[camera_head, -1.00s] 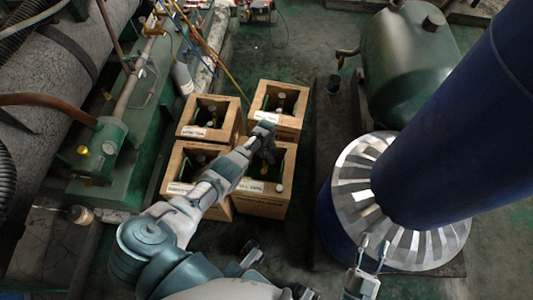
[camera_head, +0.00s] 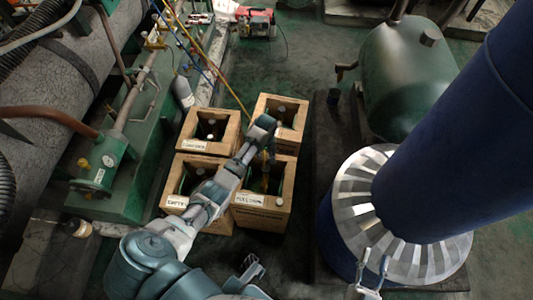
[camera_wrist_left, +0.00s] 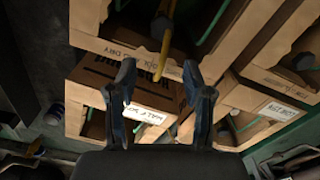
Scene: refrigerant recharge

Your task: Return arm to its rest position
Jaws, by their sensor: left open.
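My left arm reaches from the bottom left over the wooden crates (camera_head: 262,217). Its gripper (camera_head: 269,157) is over the gap between the far-right and near-right crates. In the left wrist view the left gripper (camera_wrist_left: 157,75) is open, its two dark fingers apart. A thin yellowish rod (camera_wrist_left: 187,82) shows near the right finger; I cannot tell whether they touch. Nothing is clearly held. My right gripper (camera_head: 373,266) is at the bottom right in the head view, its prongs apart and empty, in front of the slatted metal ring.
Several open crates stand together, with bottles inside and paper labels. A blue column with a slatted metal ring (camera_head: 350,192) stands at the right. A green tank (camera_head: 405,75) is behind it. Green machinery (camera_head: 100,165) lines the left. Dark floor is clear between crates and column.

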